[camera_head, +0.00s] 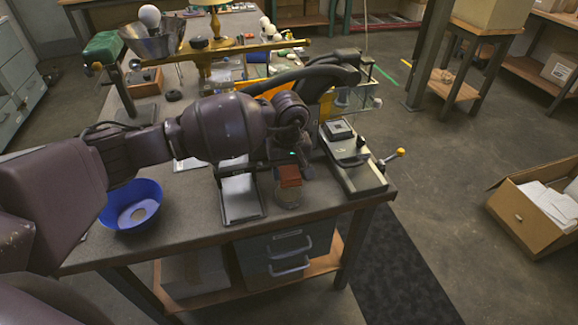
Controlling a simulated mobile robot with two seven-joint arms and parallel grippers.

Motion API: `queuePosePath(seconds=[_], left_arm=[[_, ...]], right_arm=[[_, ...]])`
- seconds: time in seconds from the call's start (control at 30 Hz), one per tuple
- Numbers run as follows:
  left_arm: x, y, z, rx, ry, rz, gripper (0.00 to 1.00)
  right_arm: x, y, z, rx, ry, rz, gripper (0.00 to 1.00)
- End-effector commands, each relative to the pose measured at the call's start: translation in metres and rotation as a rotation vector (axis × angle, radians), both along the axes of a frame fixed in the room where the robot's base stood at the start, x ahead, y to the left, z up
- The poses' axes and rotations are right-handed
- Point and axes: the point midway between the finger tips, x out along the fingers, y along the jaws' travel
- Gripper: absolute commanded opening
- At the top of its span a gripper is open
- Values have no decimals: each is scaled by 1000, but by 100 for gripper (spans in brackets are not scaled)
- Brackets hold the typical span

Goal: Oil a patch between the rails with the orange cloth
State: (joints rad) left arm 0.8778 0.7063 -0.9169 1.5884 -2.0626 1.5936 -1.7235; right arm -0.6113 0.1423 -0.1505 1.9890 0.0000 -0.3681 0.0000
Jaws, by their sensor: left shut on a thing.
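My left arm reaches in from the left across the workbench. My left gripper (290,164), partly hidden by its own wrist, points down near the bench's front edge. It is shut on the orange cloth (290,177), which shows as a small red-orange block. The cloth is just above or at a small round tin (287,199); I cannot tell whether they touch. A pale plate between dark side strips (240,197) lies left of the tin. A grey machine bed (358,178) with a yellow-knobbed lever is to the right. Which of these has the rails is unclear. My right gripper is out of view.
A blue bowl (131,206) stands at the bench's front left. A metal funnel-shaped bowl (152,40), a brass lamp part (204,62) and small parts crowd the back. An open cardboard box (530,222) is on the floor at right.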

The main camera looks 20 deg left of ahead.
Motion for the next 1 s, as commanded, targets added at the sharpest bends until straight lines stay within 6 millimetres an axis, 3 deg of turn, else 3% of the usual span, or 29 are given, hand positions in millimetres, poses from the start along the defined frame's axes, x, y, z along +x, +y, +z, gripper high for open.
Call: queuePosePath(seconds=[0.4,1.0], left_arm=[[-1,0,-40,-1,3,2,38],[0,0,-48,1,0,1,38]], right_arm=[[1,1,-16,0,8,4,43],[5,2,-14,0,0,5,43]])
